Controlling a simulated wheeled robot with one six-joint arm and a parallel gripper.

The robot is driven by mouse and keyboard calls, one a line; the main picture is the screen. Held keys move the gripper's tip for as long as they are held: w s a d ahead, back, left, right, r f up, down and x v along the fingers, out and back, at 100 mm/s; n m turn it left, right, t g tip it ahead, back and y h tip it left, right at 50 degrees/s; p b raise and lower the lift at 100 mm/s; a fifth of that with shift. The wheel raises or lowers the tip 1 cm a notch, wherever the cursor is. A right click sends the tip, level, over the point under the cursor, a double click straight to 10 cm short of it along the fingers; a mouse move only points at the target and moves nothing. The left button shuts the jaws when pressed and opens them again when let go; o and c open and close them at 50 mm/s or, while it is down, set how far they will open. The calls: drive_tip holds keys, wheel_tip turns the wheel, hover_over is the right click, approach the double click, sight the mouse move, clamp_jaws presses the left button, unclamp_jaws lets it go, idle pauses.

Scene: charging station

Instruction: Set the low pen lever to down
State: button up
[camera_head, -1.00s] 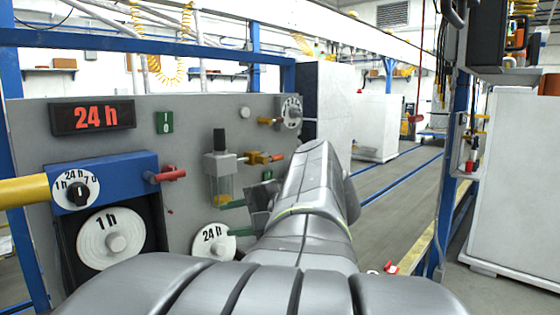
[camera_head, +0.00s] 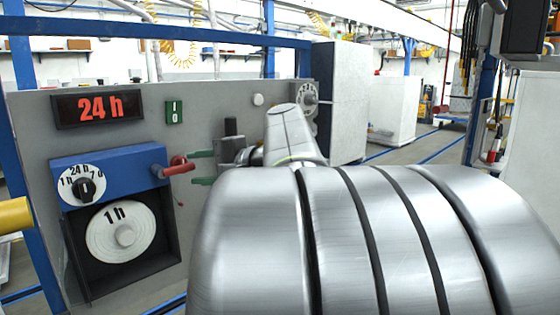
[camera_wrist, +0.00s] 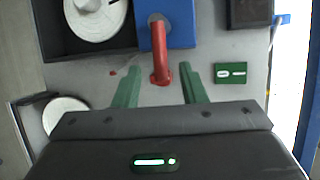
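A red lever (camera_head: 180,167) juts to the right from the right side of a blue block (camera_head: 110,172) on the grey panel. No label on it is readable, so I cannot tell whether it is called the low pen lever. My gripper (camera_head: 193,168) is open, with one green finger above the lever and one below it. In the wrist view, the red lever (camera_wrist: 160,62) has its free end between the parted green fingers of my gripper (camera_wrist: 157,70). Clear gaps show on both sides there, with no visible contact.
The block carries a dial (camera_head: 84,188), with a white "1 h" disc (camera_head: 122,233) below it. A red "24 h" display (camera_head: 98,107) and a green switch (camera_head: 174,112) are above. My arm hides the panel's lower right part. A yellow bar (camera_head: 14,214) is at the left edge.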

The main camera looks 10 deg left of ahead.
sight(187, 168)
drive_tip(key=shift+p+x, duration=0.45)
drive_tip(key=shift+x, duration=2.1)
clamp_jaws()
